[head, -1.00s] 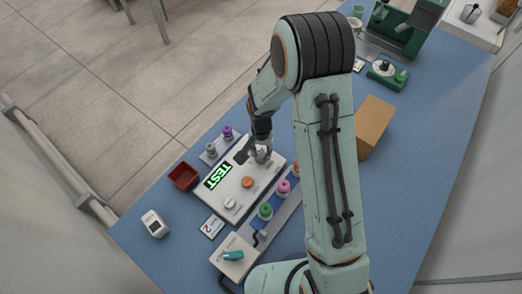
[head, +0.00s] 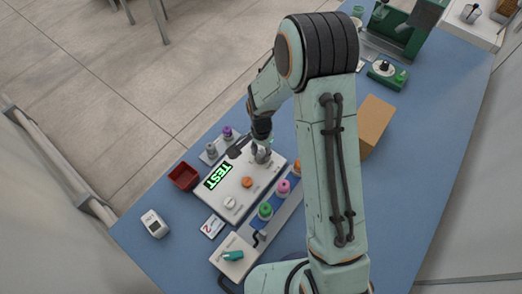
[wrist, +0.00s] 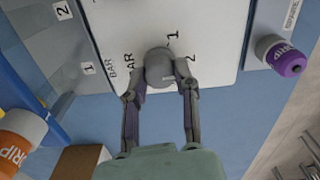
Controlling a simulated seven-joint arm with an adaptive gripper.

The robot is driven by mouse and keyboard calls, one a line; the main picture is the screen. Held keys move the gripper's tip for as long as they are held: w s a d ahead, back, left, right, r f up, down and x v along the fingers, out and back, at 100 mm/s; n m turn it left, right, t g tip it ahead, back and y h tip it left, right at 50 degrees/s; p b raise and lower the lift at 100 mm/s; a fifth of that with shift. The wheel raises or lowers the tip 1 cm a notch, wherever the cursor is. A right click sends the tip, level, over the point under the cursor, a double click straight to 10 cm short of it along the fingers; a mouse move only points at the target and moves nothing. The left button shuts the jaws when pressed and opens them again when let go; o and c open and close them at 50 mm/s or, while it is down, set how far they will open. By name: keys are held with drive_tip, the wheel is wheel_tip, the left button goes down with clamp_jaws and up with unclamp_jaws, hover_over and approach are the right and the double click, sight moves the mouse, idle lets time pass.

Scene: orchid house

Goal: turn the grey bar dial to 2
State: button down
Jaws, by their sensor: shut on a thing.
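The grey bar dial (wrist: 160,66) is a round knob on the white panel (wrist: 215,40), with printed BAR, 1 and 2 marks around it in the wrist view. My gripper (wrist: 160,88) is shut on the dial, one finger on each side. Which mark the dial points to I cannot tell. In the head view my gripper (head: 261,153) is at the far end of the panel (head: 211,200), and its fingers largely hide the dial. The panel also has a lit green TEST display (head: 218,175), an orange knob (head: 248,182) and a white knob (head: 230,203).
Purple-capped (head: 228,132) and grey-capped (head: 211,147) bottles stand just left of the gripper. Pink (head: 283,187) and green (head: 265,211) bottles stand on the right. A red tray (head: 184,176) and a cardboard box (head: 376,122) flank the panel.

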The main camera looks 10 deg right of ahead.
sight(261, 153)
drive_tip(key=c, duration=0.8)
unclamp_jaws()
wheel_tip(261, 153, up, 12)
drive_tip(key=shift+r, duration=0.1)
